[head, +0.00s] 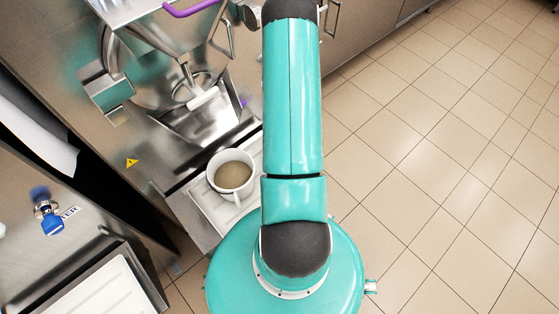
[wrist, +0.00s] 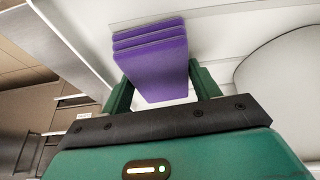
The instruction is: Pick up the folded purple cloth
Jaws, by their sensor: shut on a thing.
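The folded purple cloth (wrist: 153,68) is in the middle of the wrist view, a thick stack of several flat layers. My gripper (wrist: 162,88) has a green finger on each side of it and is shut on it. The far edge of the cloth is close to a white surface; I cannot tell whether they touch. In the head view my turquoise arm hides the gripper, and I cannot make out the cloth for certain there.
In the head view a white mug (head: 231,172) with brownish contents stands on a white tray (head: 208,214), close left of my arm. A steel machine (head: 165,75) with a purple handle (head: 190,8) stands behind. Tiled floor (head: 450,150) on the right is clear.

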